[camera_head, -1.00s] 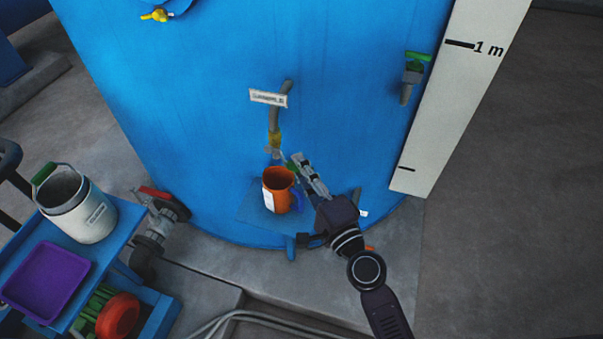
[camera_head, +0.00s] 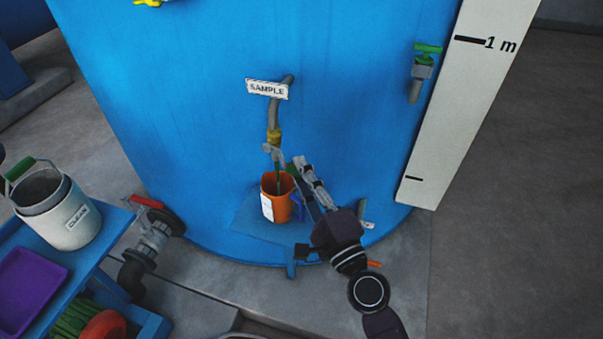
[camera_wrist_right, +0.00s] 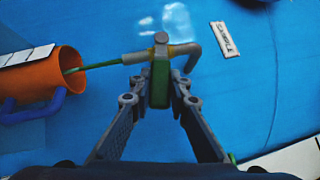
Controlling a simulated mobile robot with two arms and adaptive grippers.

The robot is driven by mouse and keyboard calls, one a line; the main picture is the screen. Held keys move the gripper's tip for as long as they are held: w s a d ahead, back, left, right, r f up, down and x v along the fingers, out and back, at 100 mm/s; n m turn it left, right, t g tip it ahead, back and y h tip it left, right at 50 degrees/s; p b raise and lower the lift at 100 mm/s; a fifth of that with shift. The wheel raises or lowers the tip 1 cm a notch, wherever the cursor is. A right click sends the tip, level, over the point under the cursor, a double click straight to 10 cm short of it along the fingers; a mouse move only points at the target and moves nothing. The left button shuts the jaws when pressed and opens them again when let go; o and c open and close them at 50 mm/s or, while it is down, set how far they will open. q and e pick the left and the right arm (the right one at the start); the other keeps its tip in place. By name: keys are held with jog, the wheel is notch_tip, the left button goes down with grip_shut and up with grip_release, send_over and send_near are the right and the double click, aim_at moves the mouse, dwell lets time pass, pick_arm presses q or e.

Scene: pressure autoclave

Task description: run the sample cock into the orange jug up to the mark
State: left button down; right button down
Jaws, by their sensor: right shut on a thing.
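The sample cock (camera_head: 274,138) comes out of the blue tank below the SAMPLE sign (camera_head: 267,89), its spout pointing down. The orange jug (camera_head: 268,208) stands upright under it on a small blue shelf (camera_head: 245,222). A thin green stream (camera_wrist_right: 92,67) runs from the spout into the jug's mouth. The white label (camera_wrist_right: 28,55) shows on the jug's side; the liquid level inside cannot be made out. My right gripper (camera_wrist_right: 160,98) is shut on the cock's green handle (camera_wrist_right: 158,82), beside the jug (camera_wrist_right: 42,90). My left gripper is out of view.
A blue cart (camera_head: 100,245) at the left carries a white CLEAN bucket (camera_head: 75,222) and a purple tray (camera_head: 28,290). A red-handled valve (camera_head: 150,240) stands between cart and tank. Another green-handled cock (camera_head: 420,70) is at the right, beside the white level scale (camera_head: 440,150).

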jog(key=c, duration=1.8)
grip_release()
jog(key=v, duration=1.2)
